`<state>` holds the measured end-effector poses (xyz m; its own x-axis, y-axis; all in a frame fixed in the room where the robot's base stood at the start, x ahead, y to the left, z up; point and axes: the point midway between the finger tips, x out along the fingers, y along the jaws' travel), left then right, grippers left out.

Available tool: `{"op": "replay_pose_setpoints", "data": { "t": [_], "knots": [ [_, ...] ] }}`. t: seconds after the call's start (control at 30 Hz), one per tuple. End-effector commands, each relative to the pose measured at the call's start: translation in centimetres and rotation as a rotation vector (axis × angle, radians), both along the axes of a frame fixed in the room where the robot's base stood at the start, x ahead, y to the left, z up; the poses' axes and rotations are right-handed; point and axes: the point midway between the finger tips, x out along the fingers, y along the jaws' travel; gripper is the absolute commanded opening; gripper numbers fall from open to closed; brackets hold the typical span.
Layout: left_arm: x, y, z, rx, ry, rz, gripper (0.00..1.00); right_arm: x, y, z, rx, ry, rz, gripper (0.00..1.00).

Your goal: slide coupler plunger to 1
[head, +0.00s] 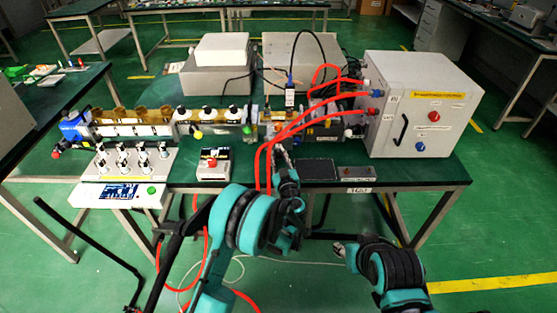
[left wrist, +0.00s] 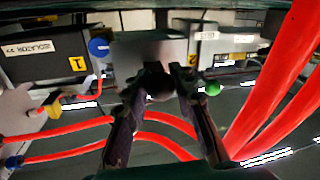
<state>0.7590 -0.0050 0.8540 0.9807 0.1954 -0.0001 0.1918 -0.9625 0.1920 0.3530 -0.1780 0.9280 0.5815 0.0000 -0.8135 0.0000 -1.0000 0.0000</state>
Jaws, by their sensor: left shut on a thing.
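My left gripper (head: 281,150) is at the front of the waveguide line in the head view. In the left wrist view its two fingers (left wrist: 170,88) are shut on a dark rounded knob (left wrist: 158,85), apparently the coupler plunger, in front of a grey block (left wrist: 135,55). The wrist picture is upside down. A yellow tag marked 1 (left wrist: 77,64) is left of the fingers and a yellow tag marked 2 (left wrist: 192,60) is just right of them. My right gripper (head: 343,248) hangs low in front of the table; its fingers are too small to read.
Red hoses (head: 300,119) run from the grey cabinet (head: 420,105) close to my left gripper and cross the wrist view (left wrist: 275,85). A green knob (head: 246,130) is left of the gripper. A small box with a red button (head: 211,163) stands on the dark green table (head: 245,180).

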Motion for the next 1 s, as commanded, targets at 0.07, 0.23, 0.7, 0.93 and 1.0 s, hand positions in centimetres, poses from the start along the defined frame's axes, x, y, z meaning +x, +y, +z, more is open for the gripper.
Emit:
{"op": "replay_pose_setpoints", "data": {
  "t": [0.07, 0.23, 0.7, 0.93, 1.0],
  "knots": [
    [0.1, 0.0, 0.0, 0.000, 0.000, 0.000, 0.00, 0.0, 0.0, 0.0, 0.000, 0.000, 0.000, 0.40],
    [0.1, 0.0, 0.0, 0.000, 0.000, 0.000, 0.27, 0.0, 0.0, 0.0, 0.000, 0.000, 0.000, 0.40],
    [-0.6, -0.2, 0.0, 0.000, 0.000, -0.001, 0.47, 0.0, 0.0, 0.0, 0.000, 0.000, 0.000, 0.40],
    [-4.8, -1.1, 0.0, 0.000, 0.000, -0.004, 0.47, 0.0, 0.0, 0.0, 0.000, 0.000, 0.000, 0.40],
    [-6.3, -1.4, 0.0, 0.000, 0.000, -0.003, 0.47, 0.0, 0.0, 0.0, 0.000, 0.000, 0.000, 0.40]
  ]
}}
